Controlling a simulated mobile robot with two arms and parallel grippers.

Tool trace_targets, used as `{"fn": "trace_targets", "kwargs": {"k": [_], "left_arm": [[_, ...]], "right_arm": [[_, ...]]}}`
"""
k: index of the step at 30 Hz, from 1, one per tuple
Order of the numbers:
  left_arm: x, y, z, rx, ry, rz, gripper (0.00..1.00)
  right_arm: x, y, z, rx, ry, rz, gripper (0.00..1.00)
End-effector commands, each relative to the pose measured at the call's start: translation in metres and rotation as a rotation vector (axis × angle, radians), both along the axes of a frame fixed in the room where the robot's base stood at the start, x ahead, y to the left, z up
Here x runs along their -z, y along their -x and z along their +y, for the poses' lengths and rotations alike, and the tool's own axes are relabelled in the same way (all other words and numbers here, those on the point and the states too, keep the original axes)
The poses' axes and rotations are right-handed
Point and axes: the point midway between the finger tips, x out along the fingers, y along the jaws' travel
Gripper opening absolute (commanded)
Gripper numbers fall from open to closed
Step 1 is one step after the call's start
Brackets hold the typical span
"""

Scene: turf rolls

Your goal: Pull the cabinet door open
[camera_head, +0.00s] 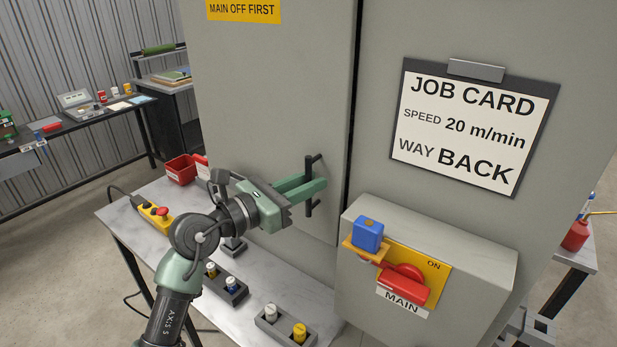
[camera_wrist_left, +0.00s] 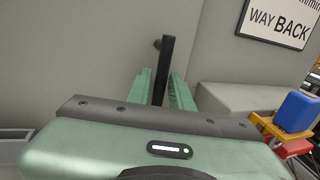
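The grey cabinet door (camera_head: 270,90) stands closed at its right edge, along a dark vertical seam. Its handle (camera_head: 309,206) is a black upright bar near that seam; it also shows in the left wrist view (camera_wrist_left: 168,58). My left gripper (camera_head: 307,184) reaches the handle from the left. Its two green fingers (camera_wrist_left: 163,88) lie on either side of the bar, with a slim gap seemingly showing, so they look open around it. Whether one finger touches the bar I cannot tell. My right gripper is in neither view.
Right of the seam, a switch box (camera_head: 470,255) juts out with a red MAIN switch (camera_head: 403,287) and a blue padlock (camera_head: 368,234). A job card (camera_head: 470,125) hangs above.

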Motion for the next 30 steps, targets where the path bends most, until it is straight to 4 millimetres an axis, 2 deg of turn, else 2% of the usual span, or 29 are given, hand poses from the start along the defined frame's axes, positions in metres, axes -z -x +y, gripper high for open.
{"fn": "trace_targets", "kwargs": {"k": [7,8,10,30], "left_arm": [[0.0005,-0.001,-0.0011,0.0,0.0,0.0,0.21],[0.0005,-0.001,-0.0011,0.0,0.0,0.0,0.19],[0.0005,-0.001,-0.001,0.0,0.0,0.0,0.0],[0.0005,-0.0009,-0.0007,-0.001,0.0,0.0,0.0]], "right_arm": [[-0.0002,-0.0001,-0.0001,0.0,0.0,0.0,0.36],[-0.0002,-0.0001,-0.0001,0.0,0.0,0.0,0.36],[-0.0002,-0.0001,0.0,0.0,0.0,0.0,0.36],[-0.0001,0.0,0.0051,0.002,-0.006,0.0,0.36]]}}
